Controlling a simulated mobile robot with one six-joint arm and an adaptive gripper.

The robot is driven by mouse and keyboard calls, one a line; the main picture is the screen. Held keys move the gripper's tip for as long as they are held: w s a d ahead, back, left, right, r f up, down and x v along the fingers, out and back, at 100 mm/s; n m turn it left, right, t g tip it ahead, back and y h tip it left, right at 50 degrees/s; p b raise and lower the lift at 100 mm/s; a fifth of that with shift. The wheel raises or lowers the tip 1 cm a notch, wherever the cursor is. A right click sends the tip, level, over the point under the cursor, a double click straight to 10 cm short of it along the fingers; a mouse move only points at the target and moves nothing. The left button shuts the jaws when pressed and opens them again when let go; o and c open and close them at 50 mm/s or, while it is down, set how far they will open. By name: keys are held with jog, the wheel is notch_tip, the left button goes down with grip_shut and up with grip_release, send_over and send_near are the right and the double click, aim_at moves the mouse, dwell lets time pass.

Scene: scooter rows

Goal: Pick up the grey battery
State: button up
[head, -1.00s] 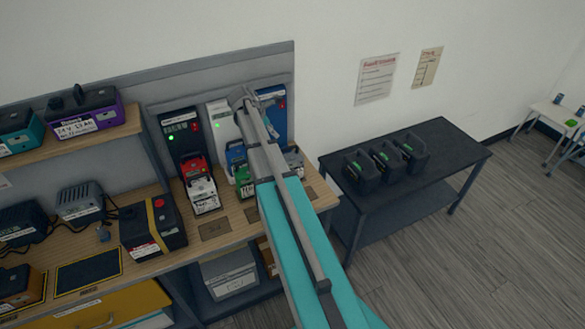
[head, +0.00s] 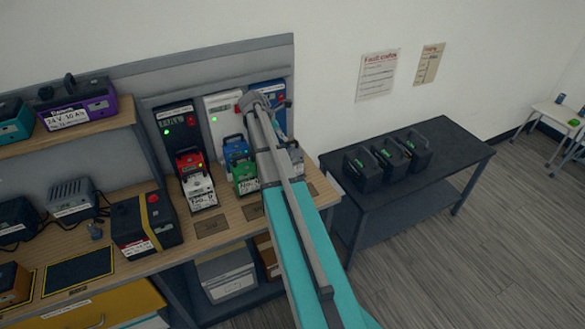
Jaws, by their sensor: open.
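A grey battery (head: 297,158) sits on the wooden bench at the foot of the blue charger (head: 281,97), the rightmost of three chargers. Only its right part shows; my arm covers the rest. My arm reaches up from the bottom of the head view across the bench. My gripper (head: 258,103) is at the arm's far end, in front of the chargers and above and left of the grey battery in the picture. Its fingers are small and partly hidden, and it appears empty. I cannot tell its height over the battery.
A red-and-white battery (head: 197,188) and a blue-and-green battery (head: 243,175) stand left of the arm. A black box with a red knob (head: 145,224) is further left. A dark side table (head: 440,160) holds three black batteries (head: 388,157).

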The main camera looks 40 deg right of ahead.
aim_at(289, 142)
jog(key=shift+b+x, duration=0.5)
jog(key=shift+x, duration=0.4)
jog(key=shift+f, duration=0.1)
jog(key=b+x, duration=0.3)
jog(key=shift+w+a+f, duration=0.1)
jog(key=shift+w+f, duration=0.05)
jog(key=shift+w, duration=0.15)
jog(key=shift+b+x, duration=0.75)
jog(key=shift+x, duration=0.25)
grip_shut()
